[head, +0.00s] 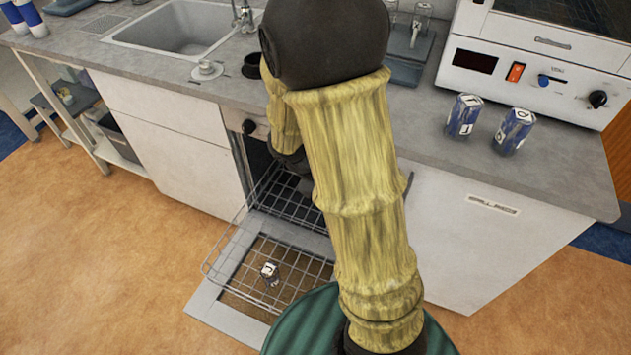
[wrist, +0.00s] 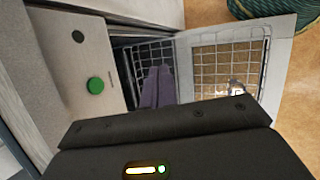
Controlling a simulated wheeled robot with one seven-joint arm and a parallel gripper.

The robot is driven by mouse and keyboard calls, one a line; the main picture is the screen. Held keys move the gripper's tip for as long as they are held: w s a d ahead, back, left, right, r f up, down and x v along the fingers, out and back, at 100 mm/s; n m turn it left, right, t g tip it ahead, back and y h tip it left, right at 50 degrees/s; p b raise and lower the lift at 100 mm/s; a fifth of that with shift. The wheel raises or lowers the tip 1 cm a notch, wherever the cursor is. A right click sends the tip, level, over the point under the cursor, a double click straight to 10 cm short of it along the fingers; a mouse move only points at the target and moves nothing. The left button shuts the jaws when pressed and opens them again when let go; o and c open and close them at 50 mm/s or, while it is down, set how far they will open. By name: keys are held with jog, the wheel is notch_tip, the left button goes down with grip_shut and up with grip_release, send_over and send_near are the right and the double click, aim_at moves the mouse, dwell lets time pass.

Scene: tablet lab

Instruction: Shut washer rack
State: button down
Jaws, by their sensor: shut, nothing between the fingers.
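The washer rack (head: 225,240) is a grey wire basket, pulled out of the washer over its lowered door (head: 205,300). A small labelled jar (head: 270,273) shows within the rack's outer part. The rack (wrist: 200,68) also shows in the wrist view, reaching from the dark washer opening out over the door (wrist: 283,50), with the jar (wrist: 238,88) near its right end. My gripper (wrist: 160,70) is shut and empty, its purplish fingers close together over the rack's inner part near the opening. I cannot tell whether they touch the wires. In the head view my arm hides the gripper.
A counter (head: 420,155) runs above, with a sink (head: 180,25), two blue cans (head: 463,115) and a white instrument (head: 530,60). Floor (head: 110,240) is clear left of the door.

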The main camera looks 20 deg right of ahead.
jog(key=w+d+f+n+t+h+b, duration=0.1)
jog(key=w+f+n+h+b, duration=0.1)
jog(key=w+f+b, duration=0.3)
jog(key=w+d+f+n+h+b, duration=0.1)
jog(key=d+f+n+b, duration=0.1)
jog(key=f+n+b, duration=0.3)
jog(key=w+a+f+n+t+h+b, duration=0.1)
jog(key=w+a+f+n+t+b, duration=0.1)
jog(key=w+f+n+t+b, duration=0.3)
jog(key=w+a+f+n+t+h+b, duration=0.1)
jog(key=w+f+n+t+b, duration=0.4)
jog(key=w+f+b, duration=0.6)
notch_tip(320, 180, down, 3)
jog(key=shift+a+r+n+h+b, duration=0.1)
jog(key=shift+a+n+h+b, duration=0.25)
jog(key=shift+a, duration=0.45)
jog(key=shift+w, duration=0.1)
jog(key=b+x, duration=0.6)
jog(key=x, duration=0.8)
jog(key=shift+b, duration=0.4)
jog(key=shift+d, duration=0.1)
